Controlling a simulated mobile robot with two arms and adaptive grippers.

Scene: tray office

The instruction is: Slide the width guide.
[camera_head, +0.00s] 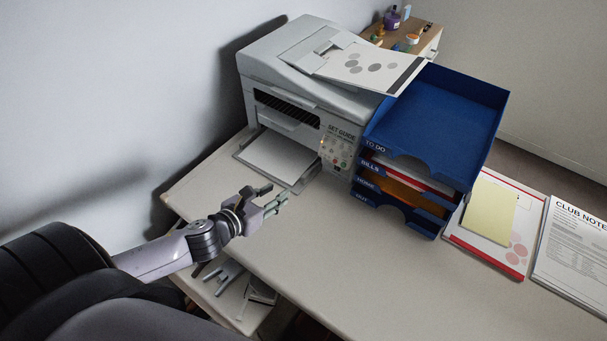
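A white printer (300,75) stands against the wall at the back of the desk. Its paper tray (302,181) sticks out at the front with white sheets (275,160) in it. The panel (338,150) beside it reads "SET GUIDE" and has small buttons and an orange light. I cannot clearly make out the width guide at the tray's edges. My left gripper (274,197) is open and empty, in front of the tray and apart from it, with its fingers pointing toward the printer. My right gripper is not in view.
Blue stacked letter trays (440,110) stand close to the printer's right. A folder with a yellow pad (490,210) and a club notes sheet (575,250) lie to their right. A low shelf or drawer with grey items (226,274) shows below the desk edge. The desk front (360,270) is clear.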

